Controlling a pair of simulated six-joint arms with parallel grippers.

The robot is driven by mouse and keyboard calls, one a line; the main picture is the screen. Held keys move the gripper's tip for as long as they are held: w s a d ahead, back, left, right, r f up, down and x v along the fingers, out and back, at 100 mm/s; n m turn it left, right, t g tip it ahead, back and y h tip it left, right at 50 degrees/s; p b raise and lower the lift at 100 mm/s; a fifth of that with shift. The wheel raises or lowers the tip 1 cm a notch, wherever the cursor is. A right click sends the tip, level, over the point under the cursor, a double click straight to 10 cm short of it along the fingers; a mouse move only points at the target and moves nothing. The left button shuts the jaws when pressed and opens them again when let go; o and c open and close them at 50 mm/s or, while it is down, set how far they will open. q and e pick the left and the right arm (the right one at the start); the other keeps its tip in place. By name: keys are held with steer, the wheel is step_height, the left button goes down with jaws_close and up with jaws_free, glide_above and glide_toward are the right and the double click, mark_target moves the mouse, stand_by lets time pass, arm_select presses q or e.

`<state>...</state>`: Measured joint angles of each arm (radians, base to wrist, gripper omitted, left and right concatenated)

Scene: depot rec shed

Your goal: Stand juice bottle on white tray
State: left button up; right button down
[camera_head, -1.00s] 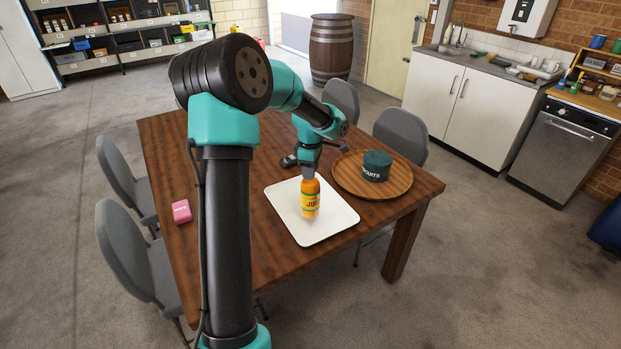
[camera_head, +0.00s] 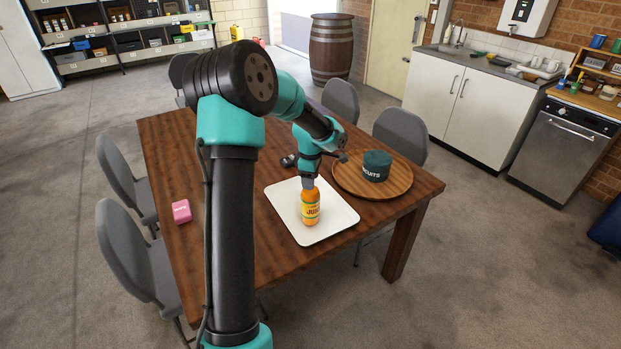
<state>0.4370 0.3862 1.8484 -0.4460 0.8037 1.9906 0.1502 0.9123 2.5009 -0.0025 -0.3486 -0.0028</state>
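The orange juice bottle (camera_head: 311,208) with a yellow-green label is upright over the middle of the white tray (camera_head: 327,231). Its base appears to be on the tray or very close to it; I cannot tell whether they touch. My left gripper (camera_head: 309,184) is over the bottle from above, with its fingers at the bottle's top, and looks shut on it. The fingers and the arm hide the cap. My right gripper is not in view.
A round wooden tray (camera_head: 345,183) with a dark green biscuit tin (camera_head: 376,166) is right of the white tray. A pink box (camera_head: 181,212) lies at the table's left. A small black object (camera_head: 288,160) lies behind the gripper. Grey chairs surround the wooden table (camera_head: 265,276).

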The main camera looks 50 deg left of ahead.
arm_select(q)
steer(key=shift+o, duration=0.9)
steer(key=shift+r, duration=0.1)
step_height(320, 180, up, 12)
steer(key=shift+r, duration=0.1)
stand_by(0.4)
